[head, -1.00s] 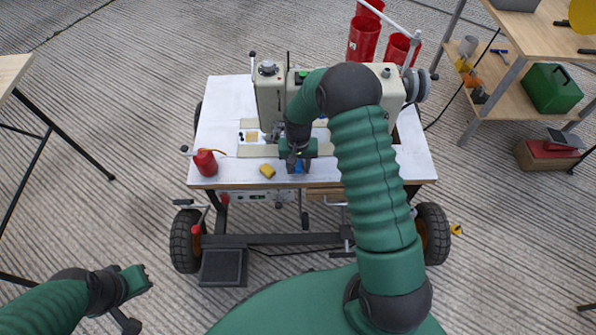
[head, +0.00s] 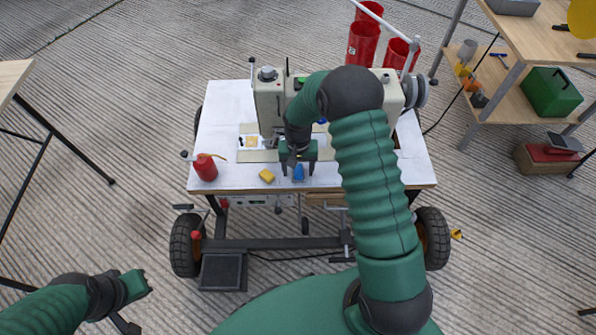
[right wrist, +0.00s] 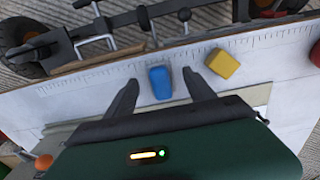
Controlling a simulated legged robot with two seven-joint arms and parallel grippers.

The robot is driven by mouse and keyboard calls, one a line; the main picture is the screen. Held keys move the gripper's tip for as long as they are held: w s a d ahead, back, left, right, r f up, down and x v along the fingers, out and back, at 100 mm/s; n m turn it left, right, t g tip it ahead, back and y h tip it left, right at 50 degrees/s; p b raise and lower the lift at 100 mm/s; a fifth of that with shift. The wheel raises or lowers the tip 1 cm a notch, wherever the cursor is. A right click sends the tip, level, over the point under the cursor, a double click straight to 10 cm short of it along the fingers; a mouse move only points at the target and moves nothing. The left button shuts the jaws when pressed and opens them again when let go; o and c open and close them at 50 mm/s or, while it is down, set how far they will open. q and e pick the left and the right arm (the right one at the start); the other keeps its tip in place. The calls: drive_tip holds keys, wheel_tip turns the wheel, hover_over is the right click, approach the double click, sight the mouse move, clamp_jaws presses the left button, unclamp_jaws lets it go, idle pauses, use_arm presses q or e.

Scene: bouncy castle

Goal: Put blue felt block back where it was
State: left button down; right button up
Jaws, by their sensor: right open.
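The blue felt block (head: 299,173) lies on the white table top near its front edge. In the right wrist view the blue block (right wrist: 160,82) sits between the open fingers of my right gripper (right wrist: 162,88), with gaps on both sides. In the head view my right gripper (head: 298,168) is over the block, open. A yellow block (head: 267,176) lies to the left of it, and also shows in the right wrist view (right wrist: 222,63). My left gripper (head: 138,283) is off the table at lower left; its jaw state is unclear.
The sewing machine (head: 270,97) stands on the white table (head: 222,120) behind the gripper. A red bottle (head: 205,167) stands at the table's left front. Red bins (head: 362,43) stand behind. A wooden shelf unit (head: 545,45) is at the right.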

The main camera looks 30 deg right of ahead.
sight(298, 173)
wheel_tip(298, 173, up, 9)
drive_tip(key=p, duration=0.3)
drive_tip(key=s+a+r+n+t, duration=0.1)
drive_tip(key=s+a+r+n, duration=0.2)
drive_tip(key=s+a+r, duration=0.4)
drive_tip(key=s+a+r+n+t, duration=0.25)
drive_tip(key=s+a, duration=0.25)
drive_tip(key=s, duration=0.4)
wheel_tip(298, 173, up, 26)
drive_tip(key=p, duration=2.6)
drive_tip(key=shift+w+d+n+g, duration=0.35)
drive_tip(key=shift+d+n+g, duration=0.1)
drive_tip(key=shift+r, duration=0.1)
